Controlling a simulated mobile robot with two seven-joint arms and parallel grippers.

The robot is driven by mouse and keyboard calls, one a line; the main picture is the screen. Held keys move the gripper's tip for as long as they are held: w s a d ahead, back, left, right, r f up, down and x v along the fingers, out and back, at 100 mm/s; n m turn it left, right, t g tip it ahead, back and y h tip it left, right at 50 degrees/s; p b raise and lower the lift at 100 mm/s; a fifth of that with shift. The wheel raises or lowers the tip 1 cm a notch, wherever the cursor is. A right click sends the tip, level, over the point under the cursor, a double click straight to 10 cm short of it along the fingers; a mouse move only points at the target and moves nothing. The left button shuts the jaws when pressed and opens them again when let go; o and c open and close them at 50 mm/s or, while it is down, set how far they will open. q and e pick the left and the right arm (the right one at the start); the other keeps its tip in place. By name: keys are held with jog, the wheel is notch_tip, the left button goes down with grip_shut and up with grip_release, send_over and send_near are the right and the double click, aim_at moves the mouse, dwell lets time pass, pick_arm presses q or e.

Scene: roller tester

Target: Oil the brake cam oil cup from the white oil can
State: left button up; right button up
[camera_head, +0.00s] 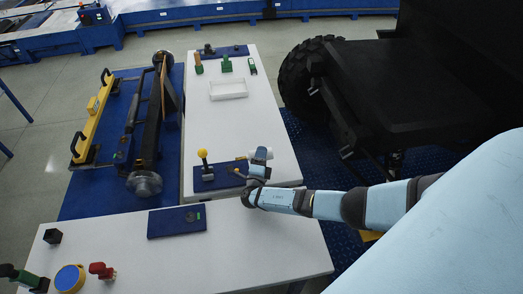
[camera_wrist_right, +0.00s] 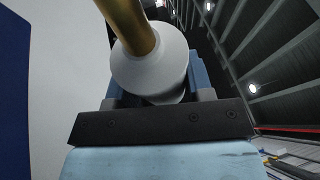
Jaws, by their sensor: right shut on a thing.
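My right gripper (camera_head: 250,168) is shut on the white oil can (camera_wrist_right: 148,72), above the white table near its right edge. In the right wrist view the can's round white body sits between the jaws, and its brass spout (camera_wrist_right: 130,22) points away from the jaws, out of the top of the view. In the head view the gripper mostly hides the can. A blue plate (camera_head: 225,181) with a yellow-knobbed lever (camera_head: 203,158) lies just left of the gripper. I cannot make out the brake cam oil cup for certain. My left gripper is not in view.
A white tray (camera_head: 228,89) and green-handled items (camera_head: 226,64) stand farther back. A blue plate (camera_head: 177,221) lies on the front table. A yellow-framed roller rig (camera_head: 93,115) is at left, a black vehicle (camera_head: 425,85) at right.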

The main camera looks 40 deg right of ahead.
notch_tip(320, 180, up, 2)
jog(key=shift+r+p, duration=0.25)
jog(key=shift+p, duration=0.3)
notch_tip(320, 180, up, 2)
jog(key=shift+r, duration=1.8)
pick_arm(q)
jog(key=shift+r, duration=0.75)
pick_arm(e)
jog(key=m+g, duration=0.1)
jog(key=m, duration=0.1)
jog(key=f+m+g+y, duration=0.1)
jog(key=m, duration=0.2)
jog(key=shift+a, duration=0.1)
jog(key=m, duration=0.1)
jog(key=m+g+y, duration=0.1)
jog(key=m, duration=0.1)
jog(key=shift+w+a+f, duration=0.1)
jog(key=shift+a+f, duration=0.05)
jog(key=shift+f+m+y, duration=0.1)
jog(key=shift+m+y, duration=0.3)
jog(key=shift+m, duration=0.3)
